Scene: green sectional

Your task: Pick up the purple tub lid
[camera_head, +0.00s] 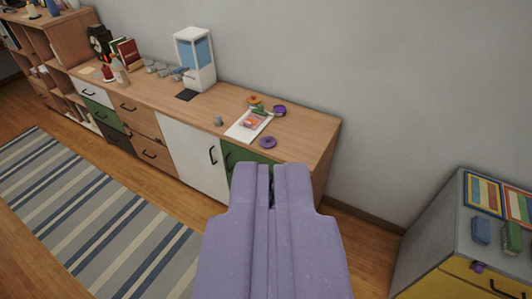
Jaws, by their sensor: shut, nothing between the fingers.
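A flat round purple lid (268,142) lies on the wooden sideboard top (310,130), near its front edge towards the right end. A small dark purple tub (279,111) stands behind it. My gripper (271,170) reaches up from the bottom middle, its lavender fingers shut with nothing visible between them. In the picture its tips are just below the lid, apart from it and in front of the sideboard. The fingers hide part of the green cabinet door.
A white sheet with a colourful picture (249,124) and an orange ring-like item (254,99) lie beside the lid. A white and blue dispenser (194,58) stands further left. A grey-topped yellow cabinet (470,230) is at right. A striped rug (90,215) covers floor at left.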

